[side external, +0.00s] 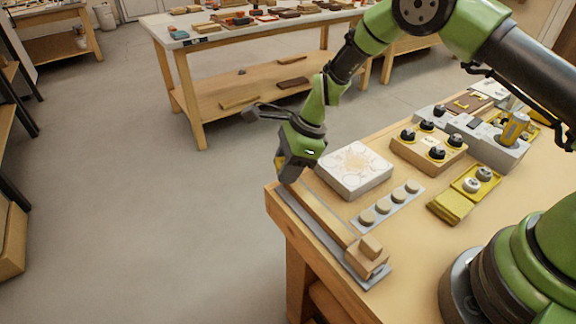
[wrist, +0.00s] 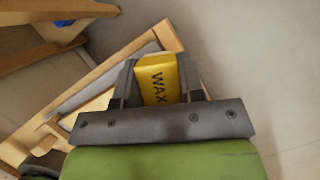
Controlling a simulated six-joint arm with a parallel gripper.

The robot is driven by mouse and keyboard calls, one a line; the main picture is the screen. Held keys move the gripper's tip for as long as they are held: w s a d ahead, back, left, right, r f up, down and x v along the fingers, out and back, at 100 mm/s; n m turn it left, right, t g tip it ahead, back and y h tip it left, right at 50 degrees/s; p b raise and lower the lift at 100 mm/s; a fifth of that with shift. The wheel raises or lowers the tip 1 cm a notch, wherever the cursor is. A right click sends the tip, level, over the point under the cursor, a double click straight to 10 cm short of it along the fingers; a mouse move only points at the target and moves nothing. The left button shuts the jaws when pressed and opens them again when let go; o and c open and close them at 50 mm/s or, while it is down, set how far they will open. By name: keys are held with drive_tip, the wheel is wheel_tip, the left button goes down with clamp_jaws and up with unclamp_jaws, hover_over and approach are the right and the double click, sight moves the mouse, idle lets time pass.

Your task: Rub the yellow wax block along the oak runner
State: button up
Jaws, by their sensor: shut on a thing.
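The oak runner (side external: 325,217) is a long, narrow wooden strip on a grey base plate, along the left edge of the bench in the side external view. My gripper (side external: 287,170) is over the runner's far end, pointing down. In the wrist view, my gripper (wrist: 159,85) is shut on the yellow wax block (wrist: 158,72), which is marked "WAX" and held between both fingers. Only a sliver of yellow shows beside the fingers in the side external view. I cannot tell whether the block touches the runner.
A wooden block (side external: 368,253) stands at the runner's near end. To the right are a white patterned box (side external: 354,170), a strip with several round pegs (side external: 390,205), a wooden block with black knobs (side external: 428,152) and a yellow box (side external: 450,206). Open floor lies left of the bench.

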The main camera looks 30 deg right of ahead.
sight(276, 163)
drive_tip(key=shift+r, duration=3)
drive_tip(key=shift+r, duration=0.1)
drive_tip(key=shift+r, duration=1.4)
